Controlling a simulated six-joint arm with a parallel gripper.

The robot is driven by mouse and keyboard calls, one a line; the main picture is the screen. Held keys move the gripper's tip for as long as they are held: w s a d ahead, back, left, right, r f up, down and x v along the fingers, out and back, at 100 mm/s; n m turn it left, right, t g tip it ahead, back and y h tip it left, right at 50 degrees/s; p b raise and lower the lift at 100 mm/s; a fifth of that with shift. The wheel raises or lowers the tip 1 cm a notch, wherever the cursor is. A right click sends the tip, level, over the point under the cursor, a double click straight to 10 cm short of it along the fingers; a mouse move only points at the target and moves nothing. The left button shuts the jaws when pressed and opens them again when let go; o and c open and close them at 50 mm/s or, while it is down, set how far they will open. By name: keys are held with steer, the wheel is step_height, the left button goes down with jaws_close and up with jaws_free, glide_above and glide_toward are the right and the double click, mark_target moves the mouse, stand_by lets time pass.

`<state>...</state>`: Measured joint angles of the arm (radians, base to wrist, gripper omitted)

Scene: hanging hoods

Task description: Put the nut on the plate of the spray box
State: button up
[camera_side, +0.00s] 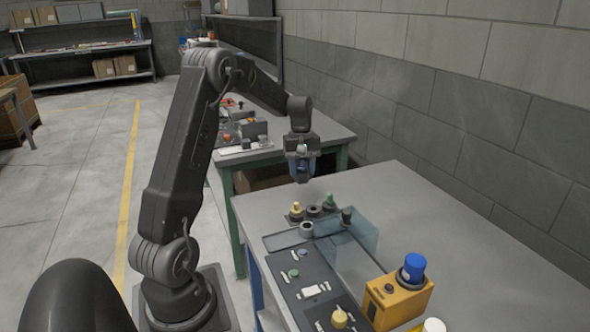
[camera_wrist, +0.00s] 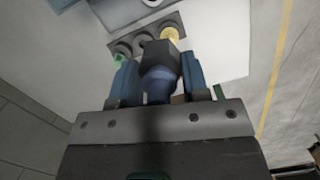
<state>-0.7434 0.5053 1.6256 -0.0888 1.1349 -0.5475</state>
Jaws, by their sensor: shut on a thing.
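My gripper (camera_side: 302,176) is shut on a dark blue piece with a blocky dark end and hangs above the far part of the bench. In the wrist view the dark blue piece (camera_wrist: 158,82) sits between the blue fingers. I cannot tell whether this piece is the nut. A grey ring (camera_side: 306,229) stands on the flat plate (camera_side: 284,239) beside a clear bluish box (camera_side: 352,240), which looks like the spray box. The ring shows partly at the top edge of the wrist view (camera_wrist: 153,2).
A small rack beyond the plate holds a yellow-topped piece (camera_side: 297,209) and a green-topped piece (camera_side: 329,203), with a dark round seat (camera_side: 313,211) between them. A dark knob (camera_side: 347,215) is by the clear box. A control panel (camera_side: 311,289) and yellow box (camera_side: 398,300) stand nearer.

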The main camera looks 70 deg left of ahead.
steer(key=w+d+n, duration=0.1)
steer(key=w+d, duration=0.2)
steer(key=d, duration=1.1)
steer(key=w+d+n, duration=0.2)
steer(key=w+d, duration=0.1)
steer(key=d, duration=1.1)
steer(key=shift+a+f, duration=0.15)
steer(key=shift+f, duration=3.5)
steer(key=shift+a+f, duration=0.1)
steer(key=shift+f, duration=3.55)
steer(key=shift+f, duration=0.55)
steer(key=o, duration=1.1)
step_height(320, 180, up, 14)
steer(key=a+f, duration=0.1)
steer(key=a, duration=0.1)
steer(key=s+d+r+m+t+y, duration=0.1)
steer(key=s+d+r+m+t, duration=0.2)
steer(key=s+r+m, duration=0.8)
steer(key=s+r+m+t, duration=0.1)
steer(key=s+m, duration=0.1)
steer(key=s, duration=0.2)
steer(key=s+d+r+m+t, duration=0.1)
steer(key=s+m, duration=0.1)
steer(key=s, duration=0.2)
steer(key=s+d+r+m+t, duration=0.1)
steer(key=s+m, duration=0.2)
steer(key=shift+s+r+y, duration=0.25)
steer(key=shift+s+y, duration=0.05)
steer(key=shift+s, duration=0.1)
